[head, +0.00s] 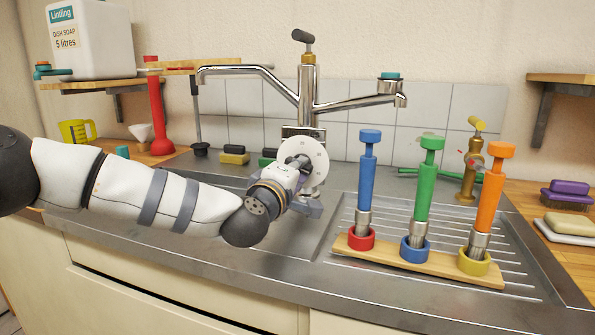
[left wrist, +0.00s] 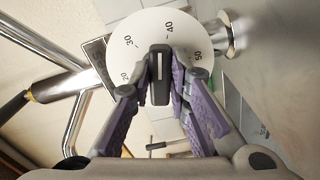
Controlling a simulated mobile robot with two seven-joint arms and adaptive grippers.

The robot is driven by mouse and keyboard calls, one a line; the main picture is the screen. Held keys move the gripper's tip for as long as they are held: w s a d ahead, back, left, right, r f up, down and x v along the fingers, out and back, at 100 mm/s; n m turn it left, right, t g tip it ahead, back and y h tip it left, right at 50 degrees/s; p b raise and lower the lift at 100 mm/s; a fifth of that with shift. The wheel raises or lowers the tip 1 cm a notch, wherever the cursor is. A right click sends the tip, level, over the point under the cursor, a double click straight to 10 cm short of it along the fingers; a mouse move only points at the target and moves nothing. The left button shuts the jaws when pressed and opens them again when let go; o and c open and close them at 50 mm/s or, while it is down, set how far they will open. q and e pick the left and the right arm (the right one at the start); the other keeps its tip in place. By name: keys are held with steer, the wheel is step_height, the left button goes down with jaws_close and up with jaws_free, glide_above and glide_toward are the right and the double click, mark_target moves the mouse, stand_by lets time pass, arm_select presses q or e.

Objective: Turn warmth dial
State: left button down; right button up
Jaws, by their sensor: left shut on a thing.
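The warmth dial is a round white plate (head: 310,155) with black numbers, mounted at the base of the chrome tap (head: 305,100) in the head view. In the left wrist view the dial plate (left wrist: 143,32) shows 20, 30, 40 and 50. Its dark knob (left wrist: 160,75) has a pale line and stands between my fingers. My left gripper (left wrist: 161,88) is shut on the knob, with purple pads on both sides. In the head view my left gripper (head: 300,175) covers the lower part of the dial. My right gripper is not in view.
A wooden rack (head: 420,262) with blue, green and orange tools in coloured rings stands on the drainer, right of my left gripper. A brass tap (head: 472,160) is behind it. Brushes and soap (head: 570,224) lie far right. A red plunger (head: 157,110) stands at left.

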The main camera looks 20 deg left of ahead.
arm_select(q)
steer(key=n, duration=0.4)
steer(key=shift+n, duration=0.3)
steer(key=shift+r+n+b, duration=0.15)
steer(key=shift+n+b, duration=0.2)
steer(key=shift+n, duration=0.75)
steer(key=shift+r+n+b, duration=0.1)
steer(key=shift+n+b, duration=0.25)
steer(key=shift+n, duration=0.75)
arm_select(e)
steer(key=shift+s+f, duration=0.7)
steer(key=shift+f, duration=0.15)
arm_select(q)
steer(key=c, duration=1.5)
jaws_free()
steer(key=s, duration=1.2)
steer(key=shift+a, duration=0.25)
